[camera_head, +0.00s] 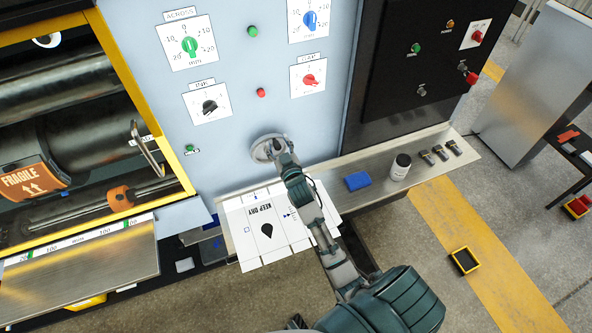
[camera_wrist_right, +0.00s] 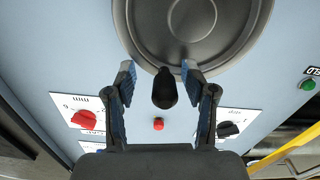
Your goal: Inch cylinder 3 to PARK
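A round grey handwheel (camera_head: 258,150) is on the pale blue machine panel. My right gripper (camera_head: 272,148) is at it in the head view. In the right wrist view the wheel (camera_wrist_right: 190,25) fills the top and has a black knob (camera_wrist_right: 165,90). The right gripper (camera_wrist_right: 160,72) is open there, one finger on each side of the knob, with gaps visible. Dark cylinders (camera_head: 90,140) lie behind the yellow-framed window (camera_head: 128,85). I cannot read a cylinder number or a PARK mark. My left gripper is not in view.
Dials (camera_head: 190,45) and a red button (camera_head: 261,92) sit above the wheel. A metal shelf (camera_head: 440,170) below holds a blue block (camera_head: 357,181), a white jar (camera_head: 400,167) and bolts. A printed white sheet (camera_head: 265,232) lies beneath the wheel. A scale plate (camera_head: 80,275) juts out left.

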